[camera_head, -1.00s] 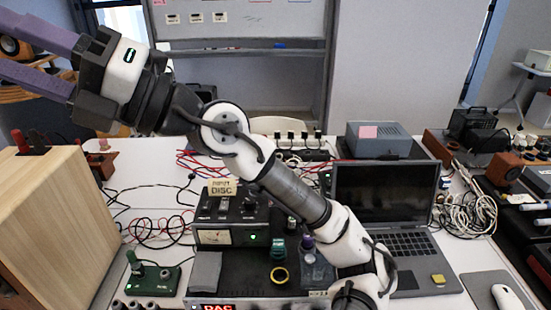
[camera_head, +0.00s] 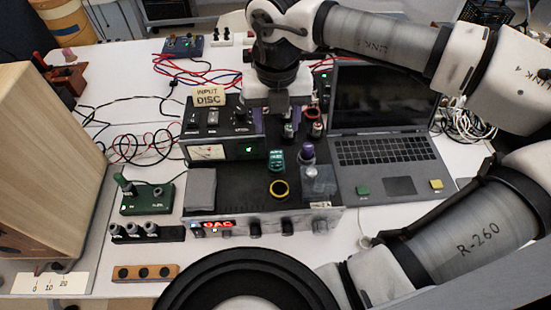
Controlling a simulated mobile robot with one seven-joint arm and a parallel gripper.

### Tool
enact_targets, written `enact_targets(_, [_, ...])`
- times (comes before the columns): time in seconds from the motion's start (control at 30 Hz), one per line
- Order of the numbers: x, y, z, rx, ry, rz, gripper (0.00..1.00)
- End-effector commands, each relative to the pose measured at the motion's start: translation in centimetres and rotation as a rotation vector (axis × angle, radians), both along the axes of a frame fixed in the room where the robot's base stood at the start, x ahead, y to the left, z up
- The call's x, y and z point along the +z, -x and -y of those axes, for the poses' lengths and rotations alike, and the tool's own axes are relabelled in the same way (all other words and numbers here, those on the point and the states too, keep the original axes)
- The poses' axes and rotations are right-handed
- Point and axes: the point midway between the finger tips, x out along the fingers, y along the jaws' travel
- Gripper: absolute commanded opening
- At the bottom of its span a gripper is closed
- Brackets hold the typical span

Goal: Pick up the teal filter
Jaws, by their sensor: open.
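The teal filter (camera_head: 277,161) is a small upright teal piece with pale markings. It stands on the black top of the DAC unit (camera_head: 232,175), near the middle. My gripper (camera_head: 271,122) is open and points down over the back of this unit, behind the teal filter in the picture. Its purple fingers are partly hidden by the gripper body and blend with the things around them. I see nothing held between them. The gripper appears apart from the filter, but its height is hard to judge.
A grey block (camera_head: 201,187) lies left. The INPUT DISC meter box (camera_head: 208,150) stands behind left, a laptop (camera_head: 385,150) right, a wooden cabinet (camera_head: 50,165) far left.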

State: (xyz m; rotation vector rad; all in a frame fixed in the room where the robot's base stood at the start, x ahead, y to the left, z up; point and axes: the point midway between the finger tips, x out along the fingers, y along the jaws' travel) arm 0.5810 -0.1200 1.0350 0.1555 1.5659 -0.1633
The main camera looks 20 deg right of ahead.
Motion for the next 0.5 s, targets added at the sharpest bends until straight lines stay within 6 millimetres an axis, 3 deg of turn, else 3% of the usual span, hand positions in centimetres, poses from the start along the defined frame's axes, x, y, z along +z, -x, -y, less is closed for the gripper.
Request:
enact_targets(0.03, [-1.7,0.0,-0.1,0.001,-0.003,-0.003,0.53])
enact_targets(0.2, [-4.8,0.0,-0.1,0.002,-0.004,0.0,0.53])
enact_targets(0.5, [-7.3,0.0,-0.2,0.003,-0.005,0.0,0.53])
